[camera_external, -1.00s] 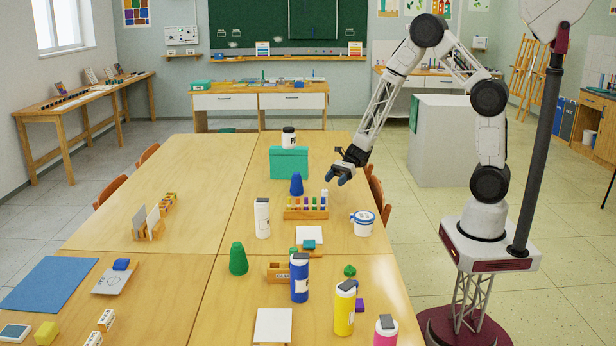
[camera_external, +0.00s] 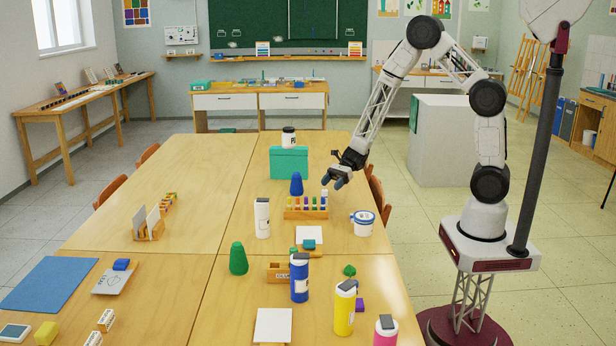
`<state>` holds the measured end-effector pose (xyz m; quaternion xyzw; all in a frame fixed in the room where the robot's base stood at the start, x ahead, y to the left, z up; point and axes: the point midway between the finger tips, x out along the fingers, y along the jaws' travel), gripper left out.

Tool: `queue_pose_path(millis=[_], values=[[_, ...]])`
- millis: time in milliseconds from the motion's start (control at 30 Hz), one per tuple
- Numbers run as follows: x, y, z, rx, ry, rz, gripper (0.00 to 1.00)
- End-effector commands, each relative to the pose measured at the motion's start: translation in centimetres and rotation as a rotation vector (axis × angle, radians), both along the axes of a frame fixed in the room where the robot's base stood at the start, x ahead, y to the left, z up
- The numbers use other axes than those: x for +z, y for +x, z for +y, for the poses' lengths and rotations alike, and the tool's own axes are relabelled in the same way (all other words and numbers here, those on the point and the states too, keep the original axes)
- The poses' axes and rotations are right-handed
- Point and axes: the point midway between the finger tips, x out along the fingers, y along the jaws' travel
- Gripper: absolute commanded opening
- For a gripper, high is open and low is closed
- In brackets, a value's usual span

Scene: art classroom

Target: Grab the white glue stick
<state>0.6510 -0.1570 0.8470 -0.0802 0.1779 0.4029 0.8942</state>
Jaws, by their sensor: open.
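My gripper (camera_external: 332,181) is open and empty, above the right end of a small wooden rack (camera_external: 305,214) and pointing down-left. The rack holds several upright sticks with coloured parts. A white stick (camera_external: 324,199) stands at its right end, just below my gripper and apart from it in the picture; it is too small to tell for sure that it is the glue stick. A larger white bottle (camera_external: 262,219) with a dark top stands upright left of the rack.
A white tub (camera_external: 362,224) is to the right. Blue (camera_external: 299,280) and yellow (camera_external: 345,310) bottles stand in front.

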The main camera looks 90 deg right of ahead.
Motion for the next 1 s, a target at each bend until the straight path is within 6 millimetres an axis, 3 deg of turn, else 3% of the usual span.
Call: queue_pose_path(millis=[267,633,1000], values=[[-0.4,0.6,0.7,0.000,0.000,0.000,0.61],[-1.7,2.7,3.3,0.001,0.001,0.001,0.61],[-1.9,3.1,3.7,0.000,0.000,0.000,0.61]])
